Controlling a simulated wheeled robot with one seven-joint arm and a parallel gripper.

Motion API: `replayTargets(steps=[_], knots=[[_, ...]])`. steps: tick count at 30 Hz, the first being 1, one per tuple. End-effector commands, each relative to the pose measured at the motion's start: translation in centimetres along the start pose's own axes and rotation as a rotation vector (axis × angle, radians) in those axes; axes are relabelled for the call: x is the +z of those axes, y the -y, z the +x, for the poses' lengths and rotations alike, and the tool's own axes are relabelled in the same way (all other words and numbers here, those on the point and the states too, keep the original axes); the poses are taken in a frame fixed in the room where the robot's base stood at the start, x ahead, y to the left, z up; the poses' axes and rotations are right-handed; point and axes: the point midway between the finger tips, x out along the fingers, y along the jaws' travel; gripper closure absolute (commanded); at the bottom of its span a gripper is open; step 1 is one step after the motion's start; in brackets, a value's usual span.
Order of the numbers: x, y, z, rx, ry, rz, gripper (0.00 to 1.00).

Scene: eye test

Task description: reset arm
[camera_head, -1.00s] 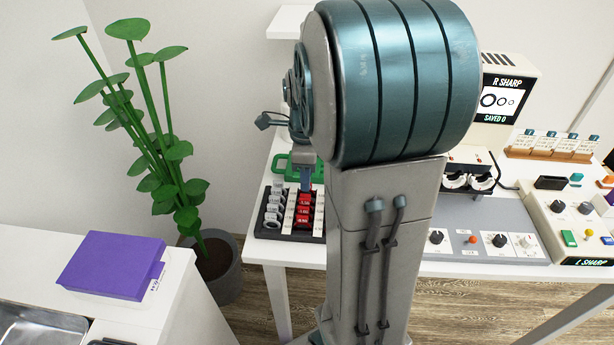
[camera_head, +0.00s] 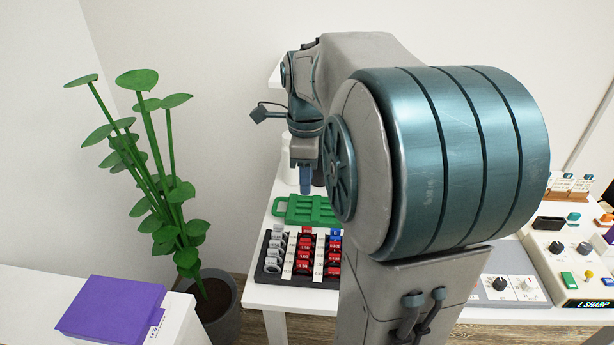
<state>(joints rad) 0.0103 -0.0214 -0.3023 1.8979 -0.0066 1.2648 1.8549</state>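My arm fills the middle of the head view, with its large teal joint in front and its forearm reaching back toward the table. My gripper (camera_head: 305,188) hangs from the far end, pointing down, in front of the back wall. It appears above or behind the green tray (camera_head: 291,211), apart from the rack. I see it edge-on and small, so the gap between its fingers does not show. No held object is visible. My arm hides the middle of the table.
A black rack (camera_head: 262,272) with white, red and blue pieces stands on the white table's left end. A control panel (camera_head: 515,270) and a device (camera_head: 575,290) lie at right. A potted plant (camera_head: 160,190) and a purple box (camera_head: 110,305) are at left.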

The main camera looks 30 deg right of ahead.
Motion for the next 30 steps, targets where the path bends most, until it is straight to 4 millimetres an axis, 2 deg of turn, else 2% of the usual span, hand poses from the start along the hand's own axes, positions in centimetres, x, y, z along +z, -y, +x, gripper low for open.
replayTargets(steps=[8,13,21,30], knots=[[0.0,-0.1,0.0,-0.001,0.001,-0.008,0.68],[0.5,-1.5,-0.5,-0.016,0.015,-0.170,0.68],[2.1,-6.5,-1.2,-0.095,0.034,-0.802,0.68],[3.1,-12.4,-1.1,-0.200,-0.023,-1.537,0.68]])
